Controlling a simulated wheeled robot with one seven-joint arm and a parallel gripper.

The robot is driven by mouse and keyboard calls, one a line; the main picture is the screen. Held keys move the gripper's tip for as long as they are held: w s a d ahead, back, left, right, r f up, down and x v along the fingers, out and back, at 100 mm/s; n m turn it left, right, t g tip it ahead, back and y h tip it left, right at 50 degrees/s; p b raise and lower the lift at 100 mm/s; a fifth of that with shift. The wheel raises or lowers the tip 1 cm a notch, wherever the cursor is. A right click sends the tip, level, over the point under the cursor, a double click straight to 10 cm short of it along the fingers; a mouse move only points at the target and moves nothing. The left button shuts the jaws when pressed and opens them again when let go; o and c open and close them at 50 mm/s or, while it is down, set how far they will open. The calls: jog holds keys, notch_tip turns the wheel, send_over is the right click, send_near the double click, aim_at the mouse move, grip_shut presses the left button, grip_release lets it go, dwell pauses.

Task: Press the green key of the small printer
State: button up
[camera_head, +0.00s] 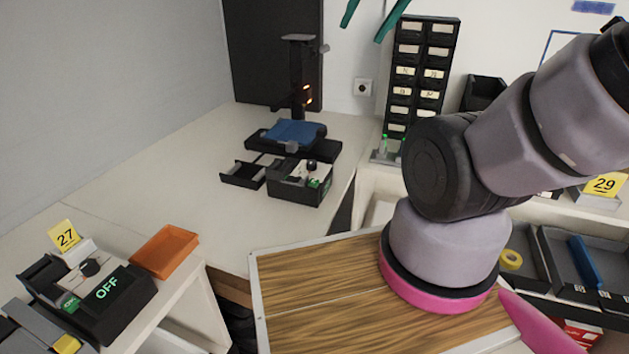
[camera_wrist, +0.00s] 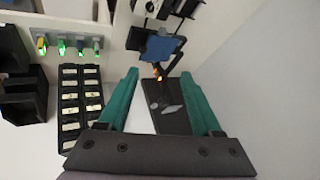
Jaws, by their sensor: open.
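Two small black devices with pale tops could be the small printer, and I cannot tell which is. One (camera_head: 300,187) stands on the far white table, with a dark knob and a small green spot (camera_head: 314,183). The other (camera_head: 112,305) is at the lower left beside tag 27, with a panel reading OFF, a dark knob and a green key (camera_head: 70,304). My gripper (camera_head: 360,34) shows as two teal fingers at the top of the head view. In the wrist view my gripper (camera_wrist: 160,74) is open and empty, apart from both devices.
A black stand with a blue pad (camera_head: 294,132) is behind the far device. An orange tray (camera_head: 165,251) lies beside the near one. A black drawer tower (camera_head: 421,70) stands by the wall. The white table (camera_head: 200,165) is mostly clear at left.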

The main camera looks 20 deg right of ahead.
grip_shut()
dwell(1.5)
